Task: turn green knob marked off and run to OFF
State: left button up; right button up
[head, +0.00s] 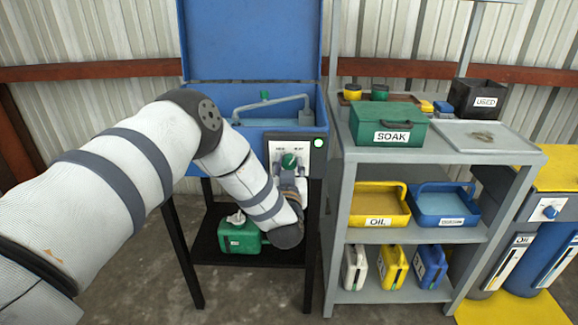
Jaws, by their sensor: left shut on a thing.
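The green knob (289,160) sits on a white panel (304,151) at the front right of a blue parts washer (240,133). Two small markings stand above the knob, one on each side, too small to read surely. My left gripper (289,170) reaches up to the panel from below and is shut on the green knob. The fingers hide the knob's lower part, so its exact pointing direction is hard to tell. A round green light (318,143) shows on the panel, right of the knob. My right gripper is not in view.
A grey shelf cart (345,190) stands close on the right, with a green SOAK box (387,128) on top and trays and bottles below. The washer's blue lid (250,40) is raised. A green container (238,236) sits on the black shelf under the washer.

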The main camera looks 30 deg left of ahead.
pick_arm(q)
jog(key=n, duration=0.7)
jog(key=shift+p, duration=0.3)
jog(key=n, duration=0.4)
jog(key=shift+f, duration=0.1)
jog(key=shift+n, duration=1.2)
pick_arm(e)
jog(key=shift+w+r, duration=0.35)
pick_arm(q)
jog(key=o, duration=1.2)
jog(key=shift+c, duration=0.2)
